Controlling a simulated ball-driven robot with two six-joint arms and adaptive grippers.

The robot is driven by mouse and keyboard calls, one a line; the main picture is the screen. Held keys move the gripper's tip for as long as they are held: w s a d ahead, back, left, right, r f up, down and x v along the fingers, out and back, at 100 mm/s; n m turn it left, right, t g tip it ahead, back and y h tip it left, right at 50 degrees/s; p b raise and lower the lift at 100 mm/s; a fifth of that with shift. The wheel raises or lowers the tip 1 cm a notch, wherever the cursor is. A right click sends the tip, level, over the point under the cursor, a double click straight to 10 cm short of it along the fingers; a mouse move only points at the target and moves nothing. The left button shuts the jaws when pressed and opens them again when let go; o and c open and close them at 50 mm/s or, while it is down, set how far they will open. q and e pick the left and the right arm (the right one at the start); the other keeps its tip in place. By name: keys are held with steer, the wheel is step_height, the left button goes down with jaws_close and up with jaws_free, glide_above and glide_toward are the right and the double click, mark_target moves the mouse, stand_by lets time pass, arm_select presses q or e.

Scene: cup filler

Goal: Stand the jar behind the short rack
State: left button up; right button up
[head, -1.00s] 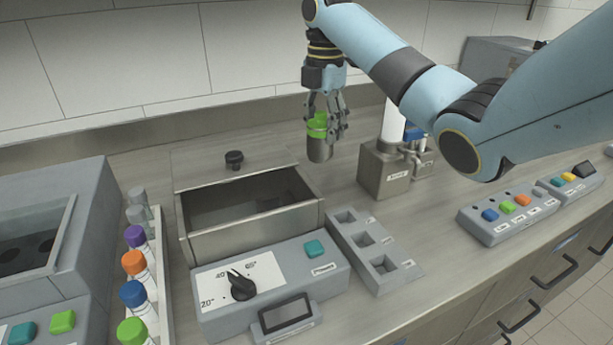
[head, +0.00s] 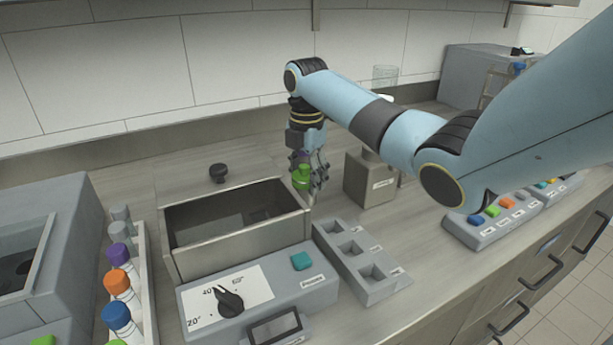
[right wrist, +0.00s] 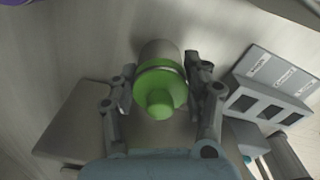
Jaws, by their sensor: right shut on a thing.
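The jar is a metallic cylinder with a green lid (head: 302,178). In the right wrist view the jar (right wrist: 160,50) is at the centre, between the fingers. My right gripper (head: 312,180) is shut on it near the lid. In the head view it is low over the counter, just beyond the right back corner of the open bath. Most of the jar's body is hidden there, and I cannot tell whether its base touches the counter. A short grey rack (head: 345,232) with three square holes stands in front, right of the bath; it also shows in the right wrist view (right wrist: 262,88). My left gripper is not in view.
The open metal bath (head: 245,243) stands left of the jar, with a black-knobbed lid (head: 218,174) behind it. A metal block (head: 371,180) stands close on the right. Capped tubes stand in a white rack (head: 148,290) at the left. Bare counter lies behind the jar.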

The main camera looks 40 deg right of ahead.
steer(key=o, duration=0.8)
steer(key=shift+f, duration=0.1)
steer(key=o, duration=0.5)
step_height(320, 180, up, 12)
steer(key=shift+r+p, duration=0.2)
steer(key=shift+p, duration=0.35)
steer(key=shift+f, duration=0.1)
